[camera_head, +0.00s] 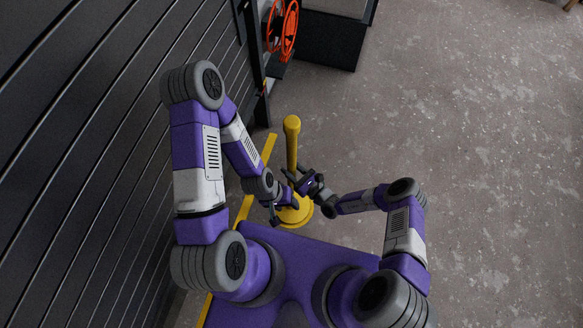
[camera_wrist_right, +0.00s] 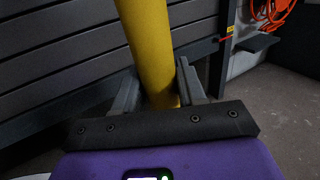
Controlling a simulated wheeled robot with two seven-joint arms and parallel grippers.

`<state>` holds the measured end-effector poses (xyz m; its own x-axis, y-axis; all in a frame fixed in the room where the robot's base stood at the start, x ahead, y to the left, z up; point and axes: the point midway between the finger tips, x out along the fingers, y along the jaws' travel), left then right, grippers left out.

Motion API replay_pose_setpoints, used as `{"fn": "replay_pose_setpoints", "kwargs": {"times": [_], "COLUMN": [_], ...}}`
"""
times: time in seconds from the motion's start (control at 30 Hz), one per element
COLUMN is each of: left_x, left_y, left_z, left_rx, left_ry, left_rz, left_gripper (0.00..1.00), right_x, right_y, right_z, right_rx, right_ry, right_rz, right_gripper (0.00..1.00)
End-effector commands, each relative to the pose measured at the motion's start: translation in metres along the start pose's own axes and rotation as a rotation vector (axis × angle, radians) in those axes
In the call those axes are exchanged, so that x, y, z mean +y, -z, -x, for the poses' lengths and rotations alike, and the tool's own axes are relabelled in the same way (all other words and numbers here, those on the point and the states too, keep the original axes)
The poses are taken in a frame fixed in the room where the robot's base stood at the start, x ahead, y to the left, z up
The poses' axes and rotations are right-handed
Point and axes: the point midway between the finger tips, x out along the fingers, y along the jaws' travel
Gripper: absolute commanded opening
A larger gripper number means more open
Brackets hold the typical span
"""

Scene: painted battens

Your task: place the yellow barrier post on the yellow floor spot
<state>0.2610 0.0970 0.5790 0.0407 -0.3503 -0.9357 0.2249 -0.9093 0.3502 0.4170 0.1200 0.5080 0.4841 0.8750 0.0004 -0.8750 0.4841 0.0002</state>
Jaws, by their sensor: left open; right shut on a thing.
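The yellow barrier post (camera_head: 291,150) stands upright in front of me in the head view, with a round yellow base (camera_head: 299,216) at its foot. My right gripper (camera_head: 296,180) is shut on the post low on its shaft. In the right wrist view the yellow shaft (camera_wrist_right: 147,45) runs between the two grey fingers. My left gripper (camera_head: 283,208) is open and lower, close to the shaft just above the base. I cannot make out a yellow floor spot separate from the base. My grippers hide the lower shaft and part of the base.
A dark slatted wall (camera_head: 110,110) runs along the left, with a yellow floor line (camera_head: 268,148) beside it. An orange coil (camera_head: 283,25) hangs on the wall's end. A dark box (camera_head: 330,38) stands at the back. The concrete floor (camera_head: 480,150) at right is clear.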

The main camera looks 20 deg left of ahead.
Motion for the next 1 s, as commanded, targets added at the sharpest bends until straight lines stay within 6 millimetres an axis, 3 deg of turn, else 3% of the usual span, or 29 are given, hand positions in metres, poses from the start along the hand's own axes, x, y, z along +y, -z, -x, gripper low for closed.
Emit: {"fn": "replay_pose_setpoints", "kwargs": {"times": [0.2,0.23,0.37,0.77,1.0], "left_x": [-0.001,-0.001,-0.001,0.001,0.005], "left_y": [0.000,0.000,0.000,0.000,-0.001], "left_z": [-0.004,-0.003,-0.002,0.002,0.014], "left_rx": [0.000,0.000,0.000,0.000,0.000], "left_ry": [0.000,0.000,0.000,0.000,0.000], "left_rz": [0.000,0.000,0.000,0.000,0.000], "left_gripper": [0.54,0.54,0.54,0.54,0.54], "right_x": [-0.001,0.000,0.000,0.000,-0.002], "right_y": [0.001,0.003,0.003,-0.002,-0.002], "right_z": [-0.001,0.000,0.000,0.002,0.049], "right_rx": [-0.008,0.001,0.001,0.002,0.003], "right_ry": [0.002,0.000,0.000,0.000,0.006], "right_rz": [0.001,0.000,0.000,0.000,-0.001], "right_gripper": [0.00,0.45,0.65,0.66,0.66]}}
